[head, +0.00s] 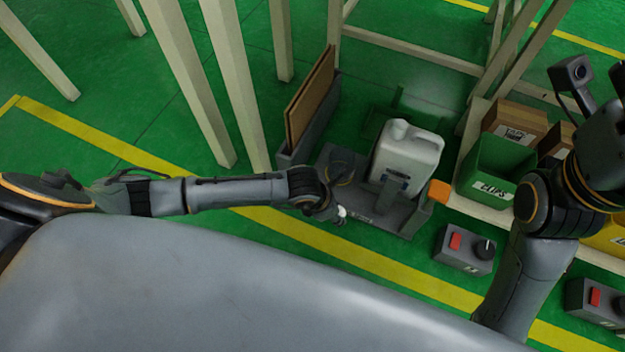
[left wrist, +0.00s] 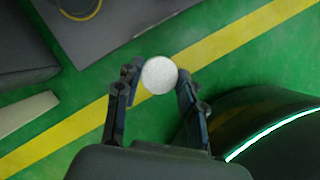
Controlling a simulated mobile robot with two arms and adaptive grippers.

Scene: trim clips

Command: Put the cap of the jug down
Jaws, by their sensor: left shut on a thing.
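The cap (left wrist: 159,75) is round and white, held between the two fingertips of my left gripper (left wrist: 157,84) in the left wrist view. In the head view the left gripper (head: 329,210) is near the front left edge of the grey stand, with a small white bit of the cap (head: 342,212) showing at its tip. The white jug (head: 408,160) stands upright on the grey stand (head: 395,214), to the right of the gripper and apart from it. My right arm is raised at the right; its fingertips are not clear.
A grey holder with brown boards (head: 309,100) stands behind left. A green clips bin (head: 486,178) and cardboard boxes (head: 515,122) sit on a shelf at right. A control box with a red button (head: 464,250) is on the floor. Pale posts (head: 190,80) rise behind my left arm.

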